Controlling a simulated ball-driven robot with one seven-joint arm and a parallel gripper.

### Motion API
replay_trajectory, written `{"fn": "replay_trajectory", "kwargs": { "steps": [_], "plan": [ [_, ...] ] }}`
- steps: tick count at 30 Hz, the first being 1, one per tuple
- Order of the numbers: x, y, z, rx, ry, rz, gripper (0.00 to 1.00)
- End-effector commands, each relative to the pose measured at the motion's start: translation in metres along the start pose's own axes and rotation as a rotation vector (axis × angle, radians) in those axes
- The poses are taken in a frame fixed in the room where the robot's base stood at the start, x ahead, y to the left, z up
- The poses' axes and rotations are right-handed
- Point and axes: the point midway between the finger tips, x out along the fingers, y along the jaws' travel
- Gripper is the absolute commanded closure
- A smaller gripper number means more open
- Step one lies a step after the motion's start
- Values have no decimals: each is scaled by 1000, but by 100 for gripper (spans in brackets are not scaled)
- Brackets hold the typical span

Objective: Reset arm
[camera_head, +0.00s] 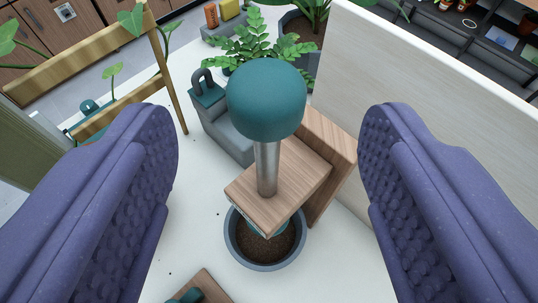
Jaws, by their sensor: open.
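My gripper (268,190) shows as two purple, bumpy fingers at the left and right of the view. They are spread wide apart with nothing between them touching either one. Between them, farther off, stands a teal knob (266,98) on a metal post (267,168). The post rises from a wooden block (285,185). A dark grey pot (265,262) with soil shows partly under the block.
A pale wall panel (430,85) stands on the right. A grey box with a teal top (225,130) and a leafy plant (252,45) stand behind the knob. A wooden frame (85,60) is at upper left. The white surface (150,240) is mostly clear at lower left.

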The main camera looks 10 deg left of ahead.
Motion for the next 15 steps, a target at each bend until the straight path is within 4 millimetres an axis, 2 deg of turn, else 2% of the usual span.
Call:
{"fn": "replay_trajectory", "kwargs": {
  "steps": [4, 15],
  "plan": [
    [-9, 0, 0, 0, 1, 0, 33],
    [-9, 0, 0, 0, 0, 0, 33]
  ]
}}
